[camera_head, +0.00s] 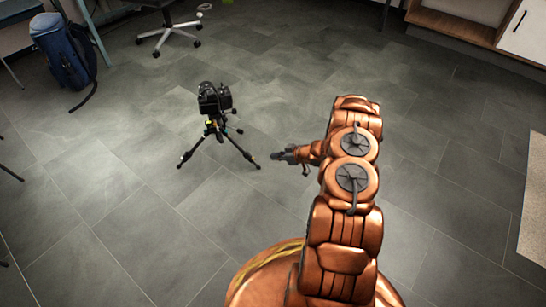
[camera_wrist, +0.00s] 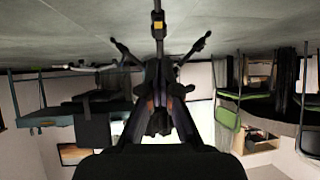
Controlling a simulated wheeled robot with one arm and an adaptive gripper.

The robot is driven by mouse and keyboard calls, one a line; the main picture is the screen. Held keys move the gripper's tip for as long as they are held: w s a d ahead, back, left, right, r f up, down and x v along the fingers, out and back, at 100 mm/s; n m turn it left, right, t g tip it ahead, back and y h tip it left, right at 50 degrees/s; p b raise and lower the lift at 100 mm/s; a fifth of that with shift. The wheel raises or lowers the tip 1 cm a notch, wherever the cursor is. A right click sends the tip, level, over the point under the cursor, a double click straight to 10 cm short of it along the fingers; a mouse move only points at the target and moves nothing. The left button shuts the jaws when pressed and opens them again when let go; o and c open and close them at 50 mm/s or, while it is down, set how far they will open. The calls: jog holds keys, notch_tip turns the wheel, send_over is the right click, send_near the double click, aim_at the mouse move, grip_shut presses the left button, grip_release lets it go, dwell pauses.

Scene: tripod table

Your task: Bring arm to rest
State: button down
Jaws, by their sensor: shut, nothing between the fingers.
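My gripper (camera_head: 280,156) is at the end of my copper arm in the head view, low over the floor and pointing left. It is small there, but its fingers look closed with nothing between them. In the wrist view, which is upside down, the two dark fingers (camera_wrist: 158,66) converge to a point. The black tripod (camera_head: 216,130) stands upright on the floor to the left of the gripper, with a gap between them. A black camera (camera_head: 214,98) sits on top of it. In the wrist view the tripod's legs (camera_wrist: 158,24) spread behind the fingers, which partly hide it.
A blue backpack (camera_head: 63,50) stands on the floor at the far left. An office chair base (camera_head: 168,33) is at the back. A wooden cabinet (camera_head: 460,25) with a white door is at the upper right. The tiled floor around the tripod is clear.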

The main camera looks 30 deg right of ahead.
dwell(0.5)
